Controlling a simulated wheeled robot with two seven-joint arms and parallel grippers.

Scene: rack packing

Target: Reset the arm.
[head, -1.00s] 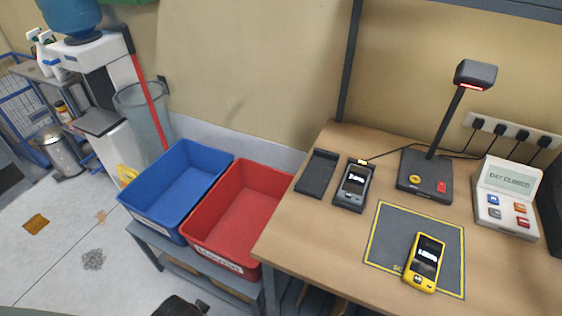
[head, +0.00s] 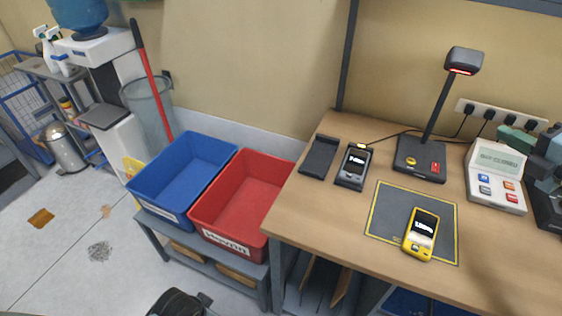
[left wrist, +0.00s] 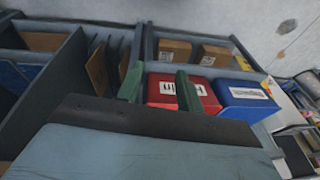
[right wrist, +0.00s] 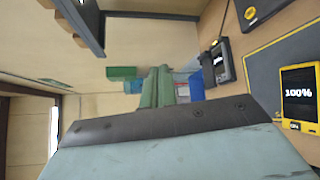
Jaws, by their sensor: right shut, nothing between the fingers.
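My right gripper (head: 506,135) shows at the right edge of the head view, above the white display unit and clear of the table. In the right wrist view its green fingers (right wrist: 158,86) are together with nothing between them. My left gripper shows in the left wrist view, with its two green fingers (left wrist: 159,88) apart and nothing held. Beyond those fingers are the red bin (left wrist: 182,111) and the blue bin (left wrist: 250,115). I cannot make out the left fingers in the head view.
A yellow handheld (head: 421,234) lies on the grey mat (head: 385,225). A dark handheld (head: 353,167), an empty cradle (head: 319,156), a scanner stand (head: 419,159) and a display unit (head: 496,177) stand at the back of the table (head: 303,202). The red bin (head: 204,212) and blue bin (head: 147,190) stand left of it.

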